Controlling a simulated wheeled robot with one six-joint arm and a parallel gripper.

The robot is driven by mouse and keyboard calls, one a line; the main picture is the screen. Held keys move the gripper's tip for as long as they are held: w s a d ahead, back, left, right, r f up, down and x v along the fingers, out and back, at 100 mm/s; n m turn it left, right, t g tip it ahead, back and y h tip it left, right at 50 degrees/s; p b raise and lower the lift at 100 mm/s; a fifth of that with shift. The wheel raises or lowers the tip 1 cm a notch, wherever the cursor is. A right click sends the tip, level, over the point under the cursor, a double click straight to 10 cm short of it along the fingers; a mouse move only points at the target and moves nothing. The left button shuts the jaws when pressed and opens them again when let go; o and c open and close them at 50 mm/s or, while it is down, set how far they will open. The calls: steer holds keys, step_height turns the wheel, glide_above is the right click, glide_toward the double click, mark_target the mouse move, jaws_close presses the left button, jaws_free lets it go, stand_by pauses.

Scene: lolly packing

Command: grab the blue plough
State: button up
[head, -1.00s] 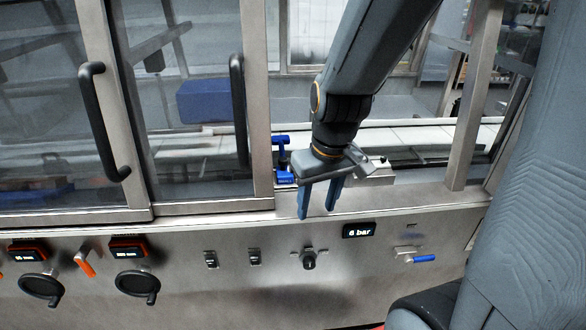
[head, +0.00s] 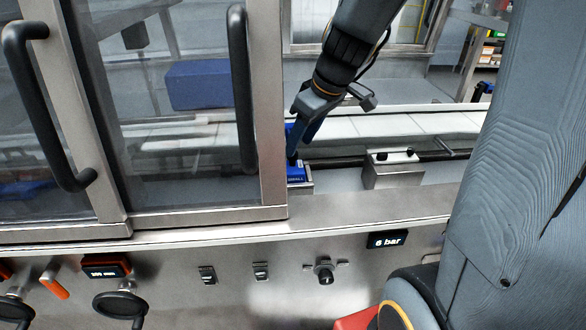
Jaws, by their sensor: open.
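The blue plough (head: 297,171) sits on a metal block inside the machine, just right of the glass door's frame. The door frame hides its left part. A bit of its blue upper part shows above, partly behind my gripper. My gripper (head: 300,145) is open and points down at the plough from above and behind it. Its blue-grey fingers overlap the plough in the picture, and I cannot tell whether they touch it.
Glass doors with black handles (head: 240,90) stand close on the left. A metal block (head: 393,170) with dark knobs sits on a rail to the right. A blue box (head: 198,84) shows behind the glass. The front panel carries switches and a "6 bar" display (head: 389,239).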

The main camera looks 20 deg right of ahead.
mark_target(295, 171)
steer(key=shift+x, duration=2.1)
steer(key=shift+w, duration=0.1)
jaws_close()
steer(key=shift+r, duration=0.1)
